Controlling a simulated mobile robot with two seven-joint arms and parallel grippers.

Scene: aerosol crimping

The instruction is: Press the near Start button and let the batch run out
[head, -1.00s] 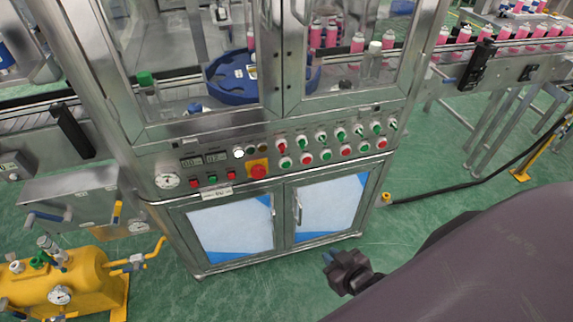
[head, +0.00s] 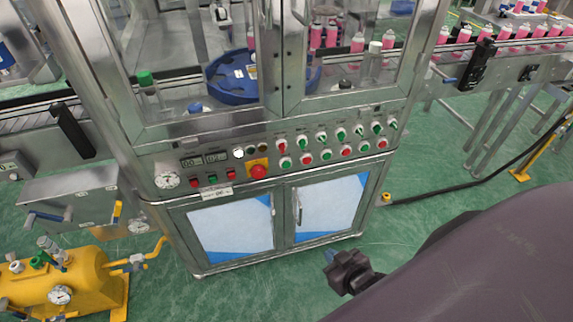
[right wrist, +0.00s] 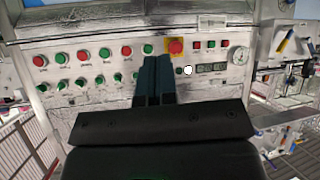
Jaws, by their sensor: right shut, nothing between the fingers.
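The machine's control panel (head: 226,171) faces me, with several red and green buttons in rows. A green button (head: 285,162) sits at the left end of the lower row; it also shows in the right wrist view (right wrist: 147,48). A small green button (head: 212,179) stands between two red ones. The labels are too small to read, so I cannot tell which is the near Start. My right gripper (head: 330,257) is shut and empty, over the floor in the head view. In the right wrist view its fingertips (right wrist: 157,59) point toward the panel, close below the green button. My left gripper is not in view.
A red emergency stop (head: 258,171) on a yellow plate is close to the buttons. A white lamp (head: 238,153) is lit. Above is a glazed cabinet with a blue star wheel (head: 228,86). Pink cans (head: 521,31) line the right conveyor. A yellow tank (head: 60,280) stands at lower left.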

